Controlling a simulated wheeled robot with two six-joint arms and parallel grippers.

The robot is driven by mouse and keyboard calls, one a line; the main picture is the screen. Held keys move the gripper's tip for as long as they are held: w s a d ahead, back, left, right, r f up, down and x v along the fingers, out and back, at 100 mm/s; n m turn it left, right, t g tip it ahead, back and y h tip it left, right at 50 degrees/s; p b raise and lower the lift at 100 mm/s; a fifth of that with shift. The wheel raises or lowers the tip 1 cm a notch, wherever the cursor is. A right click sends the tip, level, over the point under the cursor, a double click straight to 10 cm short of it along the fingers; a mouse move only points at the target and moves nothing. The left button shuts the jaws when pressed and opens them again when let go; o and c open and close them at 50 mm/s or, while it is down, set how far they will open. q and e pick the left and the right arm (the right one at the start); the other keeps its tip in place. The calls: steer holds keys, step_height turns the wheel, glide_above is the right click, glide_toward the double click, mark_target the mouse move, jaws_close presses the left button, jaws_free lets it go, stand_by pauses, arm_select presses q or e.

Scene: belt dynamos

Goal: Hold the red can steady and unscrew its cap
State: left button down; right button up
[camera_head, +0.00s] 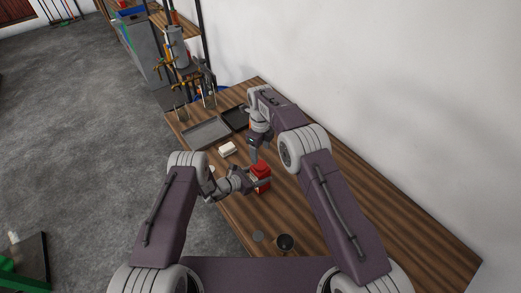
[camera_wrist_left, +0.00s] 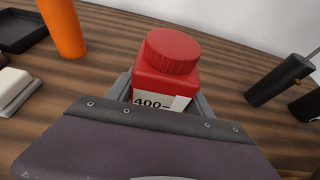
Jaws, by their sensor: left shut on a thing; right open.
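The red can (camera_head: 262,184) stands on the wooden bench in the head view. In the left wrist view its ridged red cap (camera_wrist_left: 172,48) is on top, above the can's white label (camera_wrist_left: 155,102) reading "400-". My left gripper (camera_head: 261,183) is shut on the can's body from both sides, below the cap. My right gripper (camera_head: 254,155) is open and points down, just beyond the can in the head view. It does not show in the left wrist view, and its exact gap to the cap is unclear.
An orange cylinder (camera_wrist_left: 62,28) stands beyond the can. A white block (camera_head: 227,149), a grey tray (camera_head: 206,134) and a dark tray (camera_head: 235,118) lie farther back. A black object (camera_head: 285,241) and a grey disc (camera_head: 258,236) are nearer me. A wall borders the right.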

mark_target(261, 165)
step_height(261, 165, down, 8)
steer(key=shift+r, duration=0.15)
